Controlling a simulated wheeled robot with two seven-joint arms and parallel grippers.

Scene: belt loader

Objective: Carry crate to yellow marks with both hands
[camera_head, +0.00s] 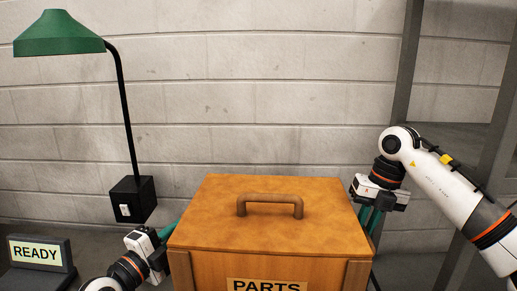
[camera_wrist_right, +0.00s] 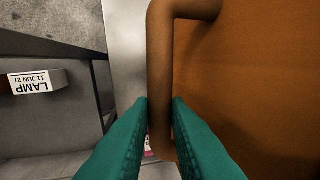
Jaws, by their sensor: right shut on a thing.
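The crate is an orange-brown wooden box with a lid (camera_head: 225,220), a brown top handle (camera_head: 270,200) and a PARTS label (camera_head: 267,285). It stands front centre in the head view, its lower part cut off. My right gripper (camera_head: 371,216) is at its right side. In the right wrist view my right gripper (camera_wrist_right: 160,103) is shut on a brown side handle (camera_wrist_right: 161,55), teal fingers on both sides of the bar. My left gripper (camera_head: 170,231) is at the crate's left edge, its fingertips hidden by the crate. No yellow marks show.
A green lamp (camera_head: 60,35) on a black stem stands at the left, with a black switch box (camera_head: 132,199). A READY sign (camera_head: 38,252) is at the lower left. Grey metal uprights (camera_head: 407,65) stand at the right. A LAMP label (camera_wrist_right: 31,84) shows in the wrist view.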

